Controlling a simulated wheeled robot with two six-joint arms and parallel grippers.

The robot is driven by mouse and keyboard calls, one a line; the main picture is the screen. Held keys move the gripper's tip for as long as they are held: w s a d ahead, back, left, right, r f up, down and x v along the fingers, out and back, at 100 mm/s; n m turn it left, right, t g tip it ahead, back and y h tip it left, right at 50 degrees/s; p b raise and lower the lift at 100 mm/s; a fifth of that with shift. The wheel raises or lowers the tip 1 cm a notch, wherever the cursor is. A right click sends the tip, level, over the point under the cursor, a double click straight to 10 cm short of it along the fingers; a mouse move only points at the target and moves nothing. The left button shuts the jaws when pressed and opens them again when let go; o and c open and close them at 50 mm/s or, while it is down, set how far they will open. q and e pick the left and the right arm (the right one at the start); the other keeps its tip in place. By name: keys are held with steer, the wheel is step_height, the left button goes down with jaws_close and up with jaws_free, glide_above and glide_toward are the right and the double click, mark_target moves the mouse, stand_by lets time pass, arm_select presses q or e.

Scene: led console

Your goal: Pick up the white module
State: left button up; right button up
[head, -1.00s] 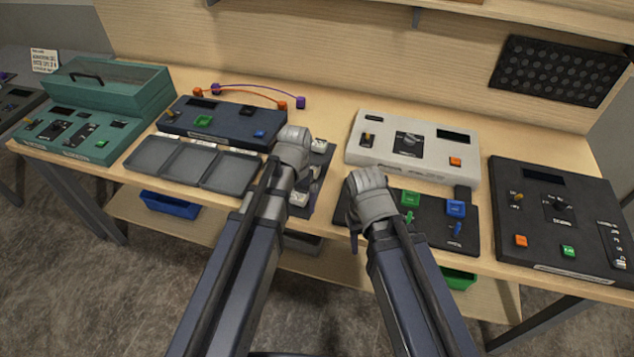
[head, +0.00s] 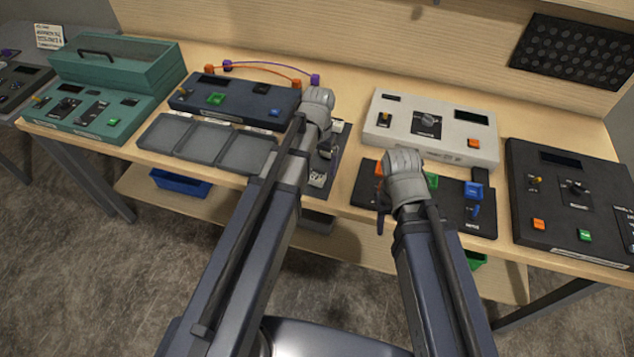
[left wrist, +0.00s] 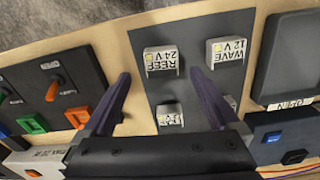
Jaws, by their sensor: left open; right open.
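Several white modules sit on a dark mat (left wrist: 185,97). In the left wrist view one reads REEF 24 V (left wrist: 163,60), one reads WAVE 12 V (left wrist: 227,51), and a third (left wrist: 170,119) is near the gripper body. A fourth (left wrist: 231,101) is partly hidden by a finger. In the head view a module (head: 317,180) shows on the mat's near end. My left gripper (left wrist: 168,80) is open over the mat, its fingers either side of the REEF module's column, apparently empty. My right gripper (head: 390,203) is open above the black switch board (head: 460,222); its fingertips are partly hidden.
A grey three-part tray (head: 208,147) and dark blue console (head: 235,100) lie left of the mat. A white console (head: 430,130) and black console (head: 570,205) stand right. A teal console (head: 95,115) is far left. Orange and purple cables arc behind. The table's front edge is close.

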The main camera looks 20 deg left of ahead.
arm_select(q)
steer(key=f+b, duration=0.5)
steer(key=shift+s+a+f, duration=0.1)
steer(key=shift+s+a, duration=0.05)
steer(key=shift+s, duration=0.05)
steer(key=shift+c, duration=0.3)
steer(key=c, duration=1.4)
steer(key=shift+r, duration=0.2)
step_height(320, 180, up, 10)
steer(key=p, duration=1)
steer(key=b, duration=0.5)
glide_above(317, 175)
step_height(317, 175, down, 5)
steer(key=shift+r, duration=0.2)
